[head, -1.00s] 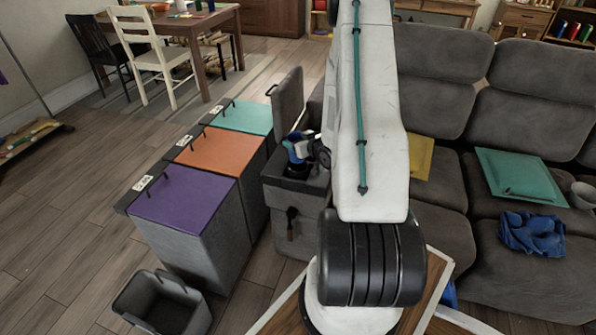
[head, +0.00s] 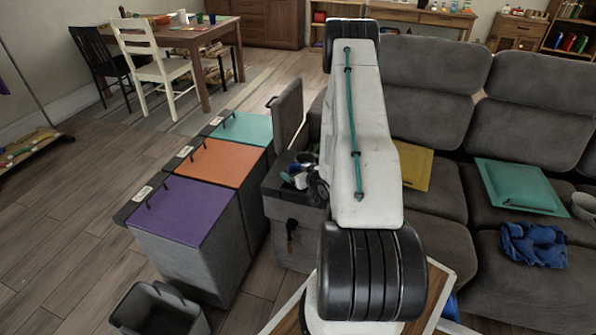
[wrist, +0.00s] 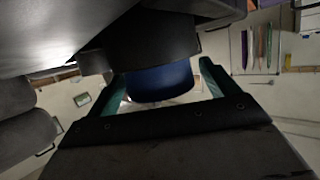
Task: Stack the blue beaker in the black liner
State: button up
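The blue beaker (wrist: 158,82) shows between the two teal fingers of my gripper (wrist: 163,72) in the wrist view. A bright gap shows between the beaker and the right finger, so the fingers look open around it. The black liner (wrist: 140,45) covers the beaker's other end, and the beaker appears to sit partly inside it. In the head view my gripper is small at the top of the open grey bin beside the sofa. My arm and the bin hide much of the contact there.
Bins with purple (head: 182,210), orange (head: 221,162) and teal (head: 242,127) lids stand left of the open bin. Its raised lid (head: 288,112) stands behind my gripper. The sofa (head: 430,120) is at the right. Floor is free at the left.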

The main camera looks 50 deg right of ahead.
jog(key=shift+s, duration=0.1)
jog(key=v, duration=1.2)
jog(key=w+a+r+n+g, duration=0.2)
jog(key=w+r+g, duration=0.2)
jog(key=w+r, duration=0.45)
jog(key=a+r+g, duration=0.3)
jog(key=a+r, duration=0.7)
jog(key=r, duration=0.4)
jog(key=s+a+r+g+y, duration=0.1)
jog(key=s+a+r, duration=0.4)
jog(key=a, duration=0.2)
jog(key=s+a+r+g, duration=0.2)
jog(key=s+a+r, duration=0.3)
jog(key=a, duration=0.1)
jog(key=s+a+r+n+g+y, duration=0.1)
jog(key=s+a+r, duration=0.3)
jog(key=s+a, duration=0.6)
jog(key=s+g+y, duration=0.1)
jog(key=s, duration=0.2)
jog(key=shift+s+a+r+y, duration=0.2)
jog(key=shift+s+y, duration=0.1)
jog(key=shift+s, duration=0.1)
